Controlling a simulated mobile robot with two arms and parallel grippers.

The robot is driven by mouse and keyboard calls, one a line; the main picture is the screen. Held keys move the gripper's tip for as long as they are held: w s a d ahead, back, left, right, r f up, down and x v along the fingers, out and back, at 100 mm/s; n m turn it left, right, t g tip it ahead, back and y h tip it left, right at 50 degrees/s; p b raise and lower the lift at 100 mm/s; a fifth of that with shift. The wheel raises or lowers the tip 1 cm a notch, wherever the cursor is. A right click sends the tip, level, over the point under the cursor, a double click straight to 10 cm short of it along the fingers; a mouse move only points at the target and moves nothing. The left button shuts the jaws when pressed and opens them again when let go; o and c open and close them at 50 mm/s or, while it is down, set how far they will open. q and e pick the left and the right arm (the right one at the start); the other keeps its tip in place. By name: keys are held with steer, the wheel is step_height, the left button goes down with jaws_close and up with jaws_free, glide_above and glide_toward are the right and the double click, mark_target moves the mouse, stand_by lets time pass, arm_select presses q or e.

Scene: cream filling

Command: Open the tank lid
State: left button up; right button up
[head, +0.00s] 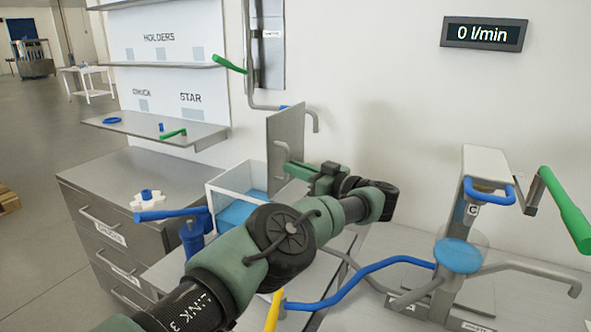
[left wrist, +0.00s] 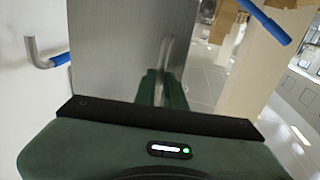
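The tank (head: 218,197) is a white open-topped box with blue inside, on the steel counter. Its lid (head: 287,128) is a grey metal plate that stands upright, raised off the tank opening. The lid also fills the upper left of the left wrist view (left wrist: 110,50). My left gripper (head: 290,168) is at the face of the lid, with its fingers close together on the lid's grey bar handle (head: 279,153). In the left wrist view the green fingers (left wrist: 162,90) partly hide the handle. My right gripper is not in view.
A blue-handled valve (head: 192,235) stands in front of the tank. Shelves hang at the left. The wall display (head: 484,34) reads 0 l/min.

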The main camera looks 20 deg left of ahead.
arm_select(q)
steer(key=o, duration=0.4)
steer(key=shift+f, duration=0.2)
steer(key=shift+d, duration=0.15)
steer(key=b+v, duration=0.2)
steer(key=v, duration=0.5)
steer(key=shift+s+d, duration=0.1)
steer(key=shift+d, duration=0.25)
